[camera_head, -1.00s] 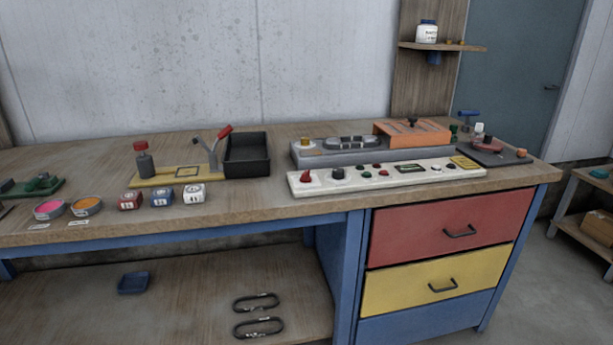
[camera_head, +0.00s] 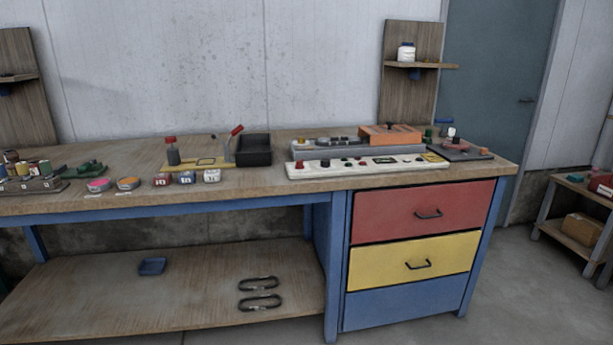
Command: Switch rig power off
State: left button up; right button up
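A white control panel (camera_head: 345,169) lies along the front of the workbench, right of the middle. It carries a red knob (camera_head: 299,164), a dark knob (camera_head: 325,163), several small red and green buttons, and a small dark display (camera_head: 384,161). The labels are too small to read, so I cannot tell which control is the rig power. A grey rig with an orange block (camera_head: 390,136) stands just behind the panel. Neither of my grippers is in view.
The wooden workbench (camera_head: 250,186) holds a black tray (camera_head: 254,150), several small labelled blocks, two colour dishes and bottles at left. Below the top are a red drawer (camera_head: 400,211), a yellow drawer (camera_head: 400,272) and a lower shelf (camera_head: 200,284). Grey floor lies open at right.

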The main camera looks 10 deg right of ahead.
aim_at(299, 165)
jog(key=u, duration=1.15)
jog(key=i, duration=1.2)
jog(key=z, duration=0.35)
